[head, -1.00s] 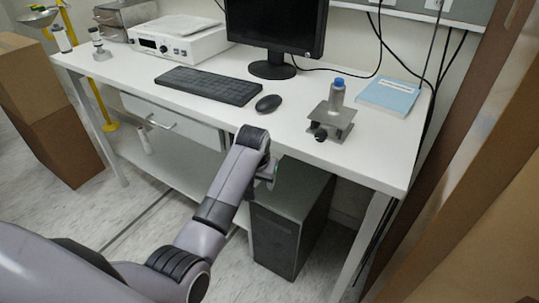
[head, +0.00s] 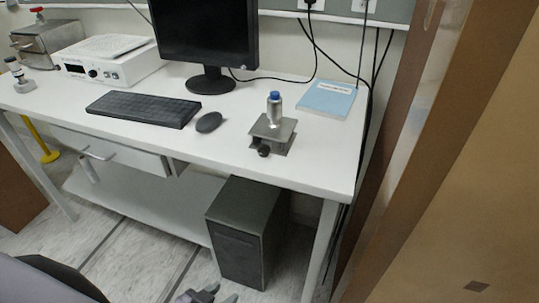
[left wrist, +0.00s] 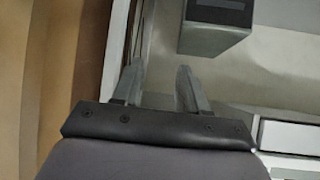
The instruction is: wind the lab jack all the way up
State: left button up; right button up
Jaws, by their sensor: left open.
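The lab jack (head: 285,134) is a small grey metal stand near the front right of the white desk. Its dark round knob (head: 264,151) faces the desk's front edge. A grey bottle with a blue cap (head: 274,110) stands upright on the jack's top plate. My left gripper (head: 208,295) shows only at the bottom edge of the head view, low in front of the desk and well apart from the jack. In the left wrist view its two fingers (left wrist: 158,78) are apart with nothing between them. My right gripper is out of view.
The desk (head: 325,170) also bears a mouse (head: 209,122), a keyboard (head: 145,108), a monitor (head: 206,32) and a blue book (head: 327,99). A dark computer tower (head: 240,240) stands under it. Brown panels (head: 460,160) fill the right side.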

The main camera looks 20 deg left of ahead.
aim_at(264, 150)
jog(key=j+z, duration=0.15)
jog(key=z, duration=0.3)
jog(key=j+z, duration=0.15)
jog(key=z, duration=0.35)
jog(key=k+j+z, duration=0.4)
jog(key=j+z, duration=0.15)
jog(key=k+j+z, duration=0.1)
jog(key=k+j, duration=0.35)
jog(key=j, duration=0.15)
jog(key=k+j+z, duration=0.15)
jog(key=k+j, duration=0.35)
jog(key=j, duration=0.1)
